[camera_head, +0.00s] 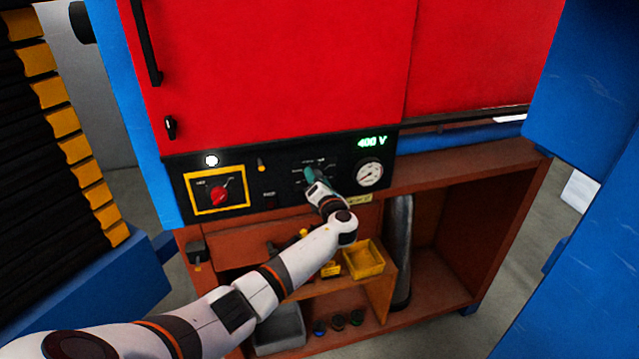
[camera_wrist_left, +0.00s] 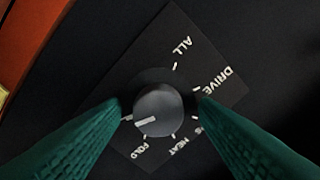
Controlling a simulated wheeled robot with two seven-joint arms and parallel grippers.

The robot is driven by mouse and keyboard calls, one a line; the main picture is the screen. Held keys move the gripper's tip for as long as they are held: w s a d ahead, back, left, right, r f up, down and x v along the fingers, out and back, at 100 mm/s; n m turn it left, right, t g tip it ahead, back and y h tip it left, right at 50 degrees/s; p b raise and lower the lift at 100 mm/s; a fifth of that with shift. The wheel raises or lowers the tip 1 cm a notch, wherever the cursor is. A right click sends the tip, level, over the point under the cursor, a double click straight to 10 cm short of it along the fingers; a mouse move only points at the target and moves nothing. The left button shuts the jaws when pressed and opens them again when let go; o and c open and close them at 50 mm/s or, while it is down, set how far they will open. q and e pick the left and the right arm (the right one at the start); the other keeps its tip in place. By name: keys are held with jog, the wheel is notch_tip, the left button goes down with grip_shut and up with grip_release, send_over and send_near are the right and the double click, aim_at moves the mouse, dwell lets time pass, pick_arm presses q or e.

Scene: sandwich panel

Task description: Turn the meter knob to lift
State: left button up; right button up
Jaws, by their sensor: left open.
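The meter knob (camera_wrist_left: 158,108) is a round grey dial with a white pointer mark on a dark plate in the left wrist view. Other labels read "ALL", "DRIVE" and "HEAT"; one is partly hidden by a finger. My left gripper (camera_wrist_left: 159,101) is open, with its green fingers on either side of the knob; I cannot tell whether they touch it. In the head view my left gripper (camera_head: 312,178) is at the black panel and covers the knob. My right gripper is not in view.
The black panel (camera_head: 285,200) carries a red switch (camera_head: 219,194) in a yellow frame, a round gauge (camera_head: 369,174) and a green "400 V" display (camera_head: 372,142). Below, a brown shelf holds a yellow bin (camera_head: 363,261) and a grey bin (camera_head: 280,330). Blue structures flank both sides.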

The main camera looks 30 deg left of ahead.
pick_arm(q)
jog(key=b+v, duration=0.2)
jog(key=v, duration=1)
jog(key=shift+b, duration=0.3)
jog(key=shift+f, duration=0.1)
